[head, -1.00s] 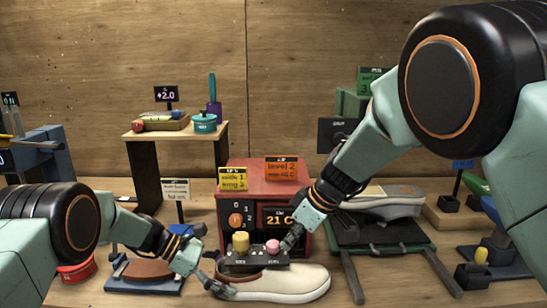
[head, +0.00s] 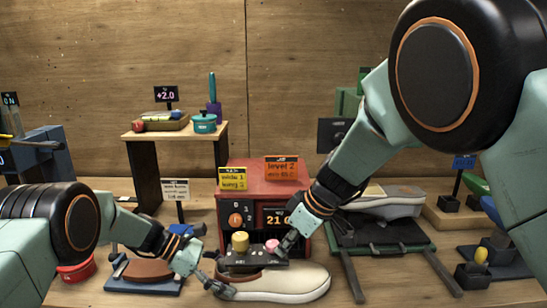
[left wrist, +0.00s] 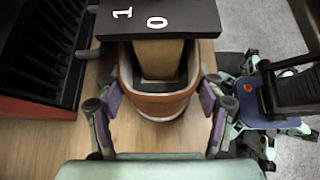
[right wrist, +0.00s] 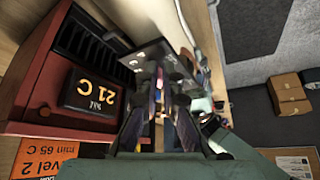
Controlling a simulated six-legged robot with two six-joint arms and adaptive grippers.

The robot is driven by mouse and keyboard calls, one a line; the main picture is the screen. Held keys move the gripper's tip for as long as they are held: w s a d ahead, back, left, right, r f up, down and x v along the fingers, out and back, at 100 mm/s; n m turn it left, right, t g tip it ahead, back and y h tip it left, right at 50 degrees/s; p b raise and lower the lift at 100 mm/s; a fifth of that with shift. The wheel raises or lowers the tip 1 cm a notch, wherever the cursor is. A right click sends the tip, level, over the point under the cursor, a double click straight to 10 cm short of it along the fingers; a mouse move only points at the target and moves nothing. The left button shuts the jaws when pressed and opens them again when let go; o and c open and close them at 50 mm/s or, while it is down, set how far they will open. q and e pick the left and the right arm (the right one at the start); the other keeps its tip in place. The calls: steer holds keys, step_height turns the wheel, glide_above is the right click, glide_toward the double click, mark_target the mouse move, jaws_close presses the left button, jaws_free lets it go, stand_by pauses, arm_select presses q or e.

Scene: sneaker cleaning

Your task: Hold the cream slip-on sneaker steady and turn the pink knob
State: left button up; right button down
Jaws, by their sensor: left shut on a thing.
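The cream slip-on sneaker (head: 291,283) lies on the table in front of the red heater box, toe to the right in the head view. My left gripper (head: 222,284) is shut on its heel end; in the left wrist view (left wrist: 156,110) the fingers stand on both sides of the brown heel. The pink knob (head: 272,245) sits on a dark control bar (head: 254,266) above the sneaker, right of a yellow knob (head: 240,243). My right gripper (head: 285,243) has its fingertips at the pink knob's right side. In the right wrist view its fingers are close together and the knob is hidden.
The red heater box (head: 265,177) with its 21 C display stands just behind the bar. A black press stand (head: 378,238) with a grey shoe is to the right. A brown item on a blue base (head: 146,272) is left of my left gripper.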

steer(key=shift+s, duration=0.3)
stand_by(0.4)
steer(key=shift+d+r, duration=0.2)
steer(key=shift+r, duration=2.8)
steer(key=shift+w+d+f, duration=0.15)
steer(key=shift+w+f, duration=0.25)
steer(key=shift+f, duration=0.6)
steer(key=shift+w+d+f, duration=0.2)
steer(key=shift+w+f, duration=0.15)
steer(key=shift+f, duration=0.7)
steer(key=shift+w+d+f, duration=0.15)
steer(key=shift+w+f, duration=0.25)
steer(key=shift+f, duration=0.6)
steer(key=shift+a, duration=0.3)
steer(key=shift+s+a, duration=0.25)
steer(key=shift+s, duration=0.4)
